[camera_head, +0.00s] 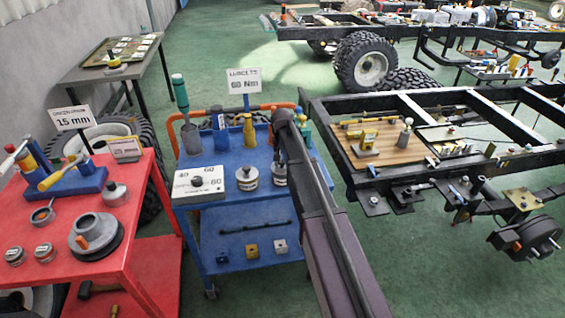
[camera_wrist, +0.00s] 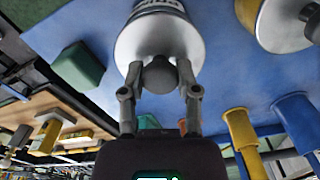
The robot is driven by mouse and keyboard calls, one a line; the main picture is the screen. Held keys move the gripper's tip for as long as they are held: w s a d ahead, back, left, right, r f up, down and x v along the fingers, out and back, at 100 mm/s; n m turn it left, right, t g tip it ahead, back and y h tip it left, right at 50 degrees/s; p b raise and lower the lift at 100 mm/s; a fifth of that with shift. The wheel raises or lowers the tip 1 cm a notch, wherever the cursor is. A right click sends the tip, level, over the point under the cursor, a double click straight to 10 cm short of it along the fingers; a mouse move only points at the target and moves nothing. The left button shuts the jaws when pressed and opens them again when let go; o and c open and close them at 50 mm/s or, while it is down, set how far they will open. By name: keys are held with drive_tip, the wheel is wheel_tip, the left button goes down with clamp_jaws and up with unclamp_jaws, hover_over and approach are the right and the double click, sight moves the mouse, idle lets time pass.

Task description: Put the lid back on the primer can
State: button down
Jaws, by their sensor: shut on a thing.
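In the wrist view, my gripper (camera_wrist: 160,82) is shut on the dark round knob (camera_wrist: 158,75) of a silver lid (camera_wrist: 155,40). The lid lies against a can (camera_wrist: 156,5) with dark lettering, cut off by the top edge. I cannot tell whether the lid is fully seated, or read the label. In the head view, a silver can (camera_head: 247,178) with a white label and dark knob stands on the blue cart. Another labelled can (camera_head: 279,175) beside it is partly hidden by my arm.
The blue cart (camera_head: 225,200) also carries a white sign box (camera_head: 198,183), a blue cylinder (camera_head: 220,138) and a yellow cylinder (camera_head: 249,130). A red table (camera_head: 130,230) stands left, a black chassis frame (camera_head: 335,150) right. Green floor lies between.

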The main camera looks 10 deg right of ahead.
drive_tip(key=shift+c, duration=1.3)
unclamp_jaws()
drive_tip(key=shift+o, duration=1.3)
drive_tip(key=shift+r, duration=0.1)
drive_tip(key=shift+r+p, duration=3.4)
drive_tip(key=shift+p, duration=0.1)
clamp_jaws()
